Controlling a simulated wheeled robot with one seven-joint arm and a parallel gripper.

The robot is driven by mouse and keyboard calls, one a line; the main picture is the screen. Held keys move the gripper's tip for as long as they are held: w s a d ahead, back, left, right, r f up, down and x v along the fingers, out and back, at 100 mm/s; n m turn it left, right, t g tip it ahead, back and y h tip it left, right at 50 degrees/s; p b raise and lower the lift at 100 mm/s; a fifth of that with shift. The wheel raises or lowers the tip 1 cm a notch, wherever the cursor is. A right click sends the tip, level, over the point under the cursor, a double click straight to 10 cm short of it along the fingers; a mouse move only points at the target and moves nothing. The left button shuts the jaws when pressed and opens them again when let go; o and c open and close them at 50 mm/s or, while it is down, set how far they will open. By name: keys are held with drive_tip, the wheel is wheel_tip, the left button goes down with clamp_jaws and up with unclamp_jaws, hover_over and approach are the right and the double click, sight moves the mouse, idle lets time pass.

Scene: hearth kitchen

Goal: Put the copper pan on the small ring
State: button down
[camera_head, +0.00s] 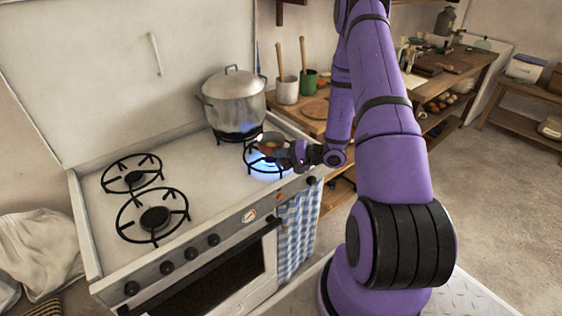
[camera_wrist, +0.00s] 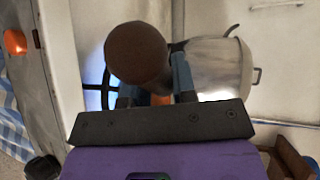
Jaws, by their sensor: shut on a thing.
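The small copper pan (camera_head: 270,140) is at the front right ring (camera_head: 258,165), where a blue flame glows. I cannot tell whether it rests on the ring or is held just above it. My gripper (camera_head: 293,154) is at the pan's right side and shut on it. In the wrist view a rounded brown part (camera_wrist: 137,53), probably of the pan, shows at my fingers (camera_wrist: 157,88) and hides part of the ring. Two empty rings are on the left, one at the back (camera_head: 132,179) and one at the front (camera_head: 154,219).
A large lidded steel pot (camera_head: 234,100) stands on the back right ring, close behind the pan; it also shows in the wrist view (camera_wrist: 222,70). Utensil crocks (camera_head: 287,91) stand on the counter beyond. A checked towel (camera_head: 297,235) hangs at the stove front. The stove's left half is clear.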

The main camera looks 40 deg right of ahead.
drive_tip(key=shift+f, duration=0.65)
drive_tip(key=c, duration=0.9)
unclamp_jaws()
drive_tip(key=shift+f, duration=0.1)
drive_tip(key=shift+c, duration=0.2)
